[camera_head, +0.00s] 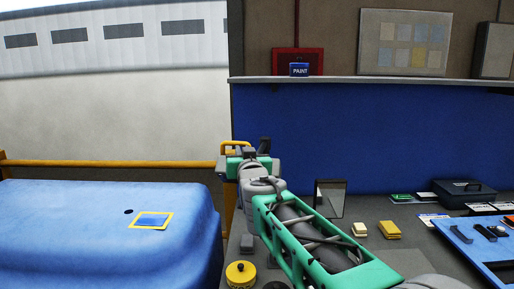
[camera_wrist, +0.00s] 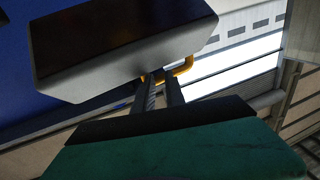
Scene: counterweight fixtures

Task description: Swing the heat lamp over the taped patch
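The taped patch (camera_head: 152,220), a blue square framed in yellow tape, lies on top of the blue rounded body panel at the left. A yellow loop handle (camera_head: 235,145) stands at the end of my arm, left of the bench. It also shows at my fingertips in the wrist view (camera_wrist: 184,68). A grey box with a dark face (camera_wrist: 125,40), perhaps the lamp head, fills the upper wrist view. In the head view, my gripper (camera_head: 243,158) hides most of what is behind it. My two dark fingers reach the handle with a narrow gap between them; their grip is unclear.
The blue body panel (camera_head: 60,245) fills the lower left, with a yellow rail (camera_head: 110,163) behind it. The grey bench at the right holds a dark framed plate (camera_head: 330,198), yellow blocks (camera_head: 389,230), a yellow-lidded tin (camera_head: 241,274) and a blue tray (camera_head: 470,252).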

